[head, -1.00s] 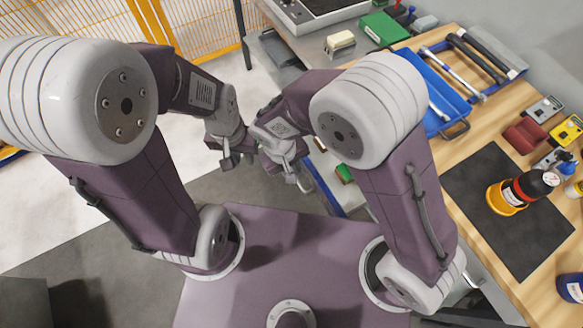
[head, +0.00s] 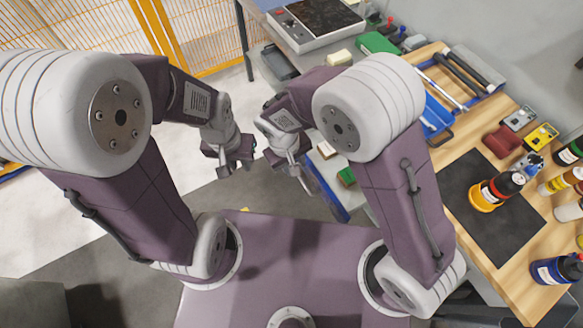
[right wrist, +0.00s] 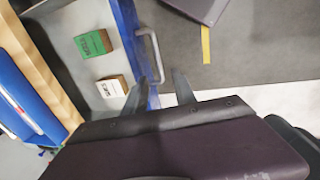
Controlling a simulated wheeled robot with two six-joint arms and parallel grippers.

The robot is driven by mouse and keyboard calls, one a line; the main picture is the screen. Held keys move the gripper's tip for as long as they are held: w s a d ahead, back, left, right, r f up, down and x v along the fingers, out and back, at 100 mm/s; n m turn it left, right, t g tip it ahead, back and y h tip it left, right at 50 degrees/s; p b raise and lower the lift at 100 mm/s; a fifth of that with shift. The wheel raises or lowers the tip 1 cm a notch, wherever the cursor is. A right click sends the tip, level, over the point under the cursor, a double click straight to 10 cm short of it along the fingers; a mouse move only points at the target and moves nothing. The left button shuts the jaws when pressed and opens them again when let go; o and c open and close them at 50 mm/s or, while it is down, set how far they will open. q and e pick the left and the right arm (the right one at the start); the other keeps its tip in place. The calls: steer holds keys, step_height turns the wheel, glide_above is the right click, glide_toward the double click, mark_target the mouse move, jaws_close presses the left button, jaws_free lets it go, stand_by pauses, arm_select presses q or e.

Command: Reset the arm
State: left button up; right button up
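My left arm comes in from the left in the head view, folded, with its gripper (head: 234,168) hanging over the floor. Its two fingers look spread, with nothing visible between them. My right arm is bent beside it, and its gripper (head: 292,168) hangs near the open drawer (head: 328,185). In the right wrist view the right gripper (right wrist: 159,92) has its fingers wide apart and empty. The blue drawer front and its handle (right wrist: 150,55) show beyond and between the fingers. The two grippers are close to each other but apart.
The drawer holds a green box (right wrist: 93,43) and a white box (right wrist: 112,87). The wooden bench (head: 470,165) at right carries a dark mat (head: 485,225), bottles, tools and a blue tray (head: 437,118). A yellow fence (head: 60,25) stands behind.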

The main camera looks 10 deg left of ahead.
steer(key=w+d+r+m, duration=0.3)
steer(key=d, duration=0.3)
steer(key=w+d+r+m, duration=0.2)
steer(key=w+d+r, duration=0.1)
steer(key=d, duration=0.4)
steer(key=s+d+r+m+y, duration=0.1)
steer(key=s+d+m, duration=0.25)
steer(key=d, duration=0.55)
arm_select(q)
steer(key=shift+w+d+f, duration=0.15)
steer(key=shift+w, duration=0.15)
arm_select(e)
steer(key=s+f+y, duration=0.1)
steer(key=s, duration=0.5)
steer(key=shift+s+d+f+n, duration=0.15)
steer(key=shift+d+f+n, duration=0.1)
steer(key=shift+n, duration=0.1)
